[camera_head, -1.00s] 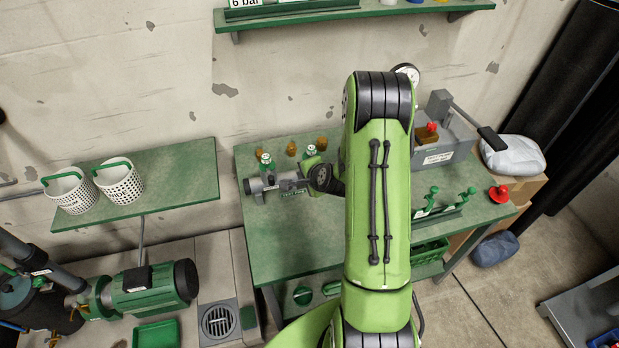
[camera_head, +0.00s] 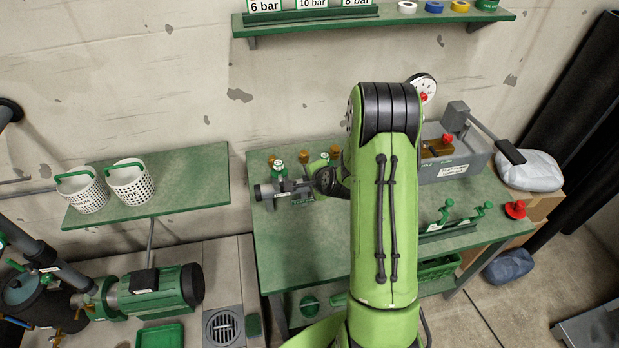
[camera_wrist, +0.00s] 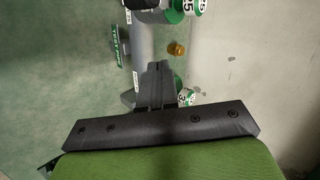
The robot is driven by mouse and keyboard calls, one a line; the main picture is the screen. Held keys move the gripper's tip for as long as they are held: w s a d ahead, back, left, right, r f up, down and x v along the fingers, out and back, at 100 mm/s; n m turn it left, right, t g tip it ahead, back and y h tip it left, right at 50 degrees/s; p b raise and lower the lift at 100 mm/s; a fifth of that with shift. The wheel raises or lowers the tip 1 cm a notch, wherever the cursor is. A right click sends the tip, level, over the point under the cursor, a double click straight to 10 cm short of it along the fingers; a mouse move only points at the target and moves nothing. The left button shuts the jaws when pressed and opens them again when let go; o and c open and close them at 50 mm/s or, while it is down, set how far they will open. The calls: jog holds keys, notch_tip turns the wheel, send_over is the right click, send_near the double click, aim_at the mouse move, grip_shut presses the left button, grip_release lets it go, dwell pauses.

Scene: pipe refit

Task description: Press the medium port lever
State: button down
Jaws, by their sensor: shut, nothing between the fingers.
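A grey test manifold (camera_head: 270,190) lies on the green bench near the wall, with green-and-white capped ports (camera_head: 279,168) and amber knobs (camera_head: 304,156) by it. In the wrist view the manifold's grey body (camera_wrist: 146,38) runs behind my gripper, with a green label (camera_wrist: 118,46), an amber knob (camera_wrist: 176,48) and a numbered green-and-white cap (camera_wrist: 187,97) beside it. My gripper (camera_wrist: 158,68) is shut and empty, its fingertips over the manifold; I cannot tell whether they touch. I cannot tell which part is the medium port lever; my arm and fingers hide some of the manifold.
A rack with green-handled valves (camera_head: 447,223) stands on the bench right of my arm, with a red knob (camera_head: 515,209) at the right edge. A grey box with a long lever (camera_head: 484,132) is behind. White baskets (camera_head: 131,184) stand on the left shelf.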

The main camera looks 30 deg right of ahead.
dwell(0.8)
jog(key=shift+d, duration=0.8)
